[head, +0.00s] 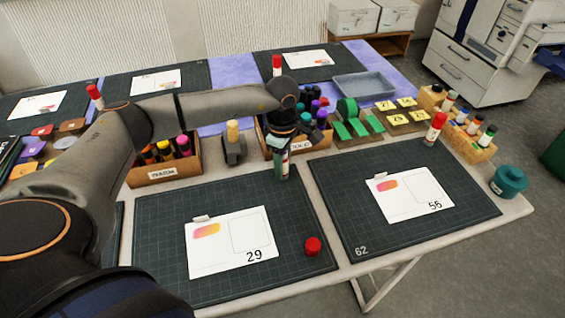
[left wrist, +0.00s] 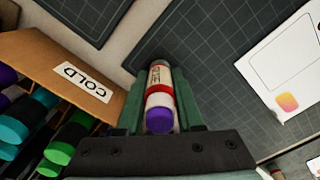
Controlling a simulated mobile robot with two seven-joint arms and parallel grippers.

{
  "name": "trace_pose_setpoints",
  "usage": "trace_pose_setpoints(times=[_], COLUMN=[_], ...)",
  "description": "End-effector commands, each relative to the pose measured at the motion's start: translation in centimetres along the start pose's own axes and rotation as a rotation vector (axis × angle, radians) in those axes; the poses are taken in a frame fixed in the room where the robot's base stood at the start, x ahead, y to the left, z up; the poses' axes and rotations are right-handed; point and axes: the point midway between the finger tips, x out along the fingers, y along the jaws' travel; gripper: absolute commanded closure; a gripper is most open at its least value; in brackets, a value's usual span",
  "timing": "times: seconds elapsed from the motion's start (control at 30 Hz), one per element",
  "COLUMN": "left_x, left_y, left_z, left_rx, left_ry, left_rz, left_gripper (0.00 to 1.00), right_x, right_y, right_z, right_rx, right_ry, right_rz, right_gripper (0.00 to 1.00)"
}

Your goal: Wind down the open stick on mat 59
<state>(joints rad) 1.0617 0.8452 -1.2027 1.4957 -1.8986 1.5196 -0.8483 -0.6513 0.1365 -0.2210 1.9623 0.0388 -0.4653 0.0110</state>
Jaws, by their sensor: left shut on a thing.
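My left gripper (head: 282,160) is shut on a glue stick (head: 284,168) over the back right part of the near mat (head: 160,230). In the left wrist view, the stick (left wrist: 158,95) has a white labelled body, a red band and a bare purple end facing the camera, between the green fingers (left wrist: 160,118). A red cap (head: 313,246) lies apart on the same mat, near its right edge. A sheet marked 29 (head: 230,262) lies on this mat. I cannot read a 59 on any mat. My right gripper is not in view.
A box marked COLD (left wrist: 85,80) with several markers stands close beside the gripper. A teal pot (head: 508,182) stands at the table's right edge.

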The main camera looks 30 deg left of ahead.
Motion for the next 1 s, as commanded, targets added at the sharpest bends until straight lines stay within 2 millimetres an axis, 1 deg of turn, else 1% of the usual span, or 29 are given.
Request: trace_pose_setpoints(times=[0.1, 0.27, 0.5, 0.67, 0.9, 1.0], left_x=[0.1, 0.2, 0.1, 0.1, 0.1, 0.1], left_y=[-0.2, -0.2, -0.2, -0.2, -0.2, -0.2], left_z=[0.0, 0.0, 0.1, 0.1, 0.1, 0.0], left_rx=[-0.104, -0.179, -0.417, -0.491, -0.731, -0.781], left_ry=[0.001, 0.001, 0.002, 0.002, 0.003, 0.003], left_rz=[-0.005, -0.005, -0.007, -0.006, -0.006, -0.005], left_gripper=[1.0, 1.0, 1.0, 1.0, 1.0, 1.0], right_x=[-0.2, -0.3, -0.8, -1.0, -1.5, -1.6], right_y=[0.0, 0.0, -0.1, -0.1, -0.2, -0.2], right_z=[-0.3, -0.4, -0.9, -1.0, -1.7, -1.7], right_rx=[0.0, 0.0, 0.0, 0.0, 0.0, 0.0], right_ry=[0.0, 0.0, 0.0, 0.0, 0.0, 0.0], right_rz=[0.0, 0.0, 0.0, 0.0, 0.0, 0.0], right_gripper=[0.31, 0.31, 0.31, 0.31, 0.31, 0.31])
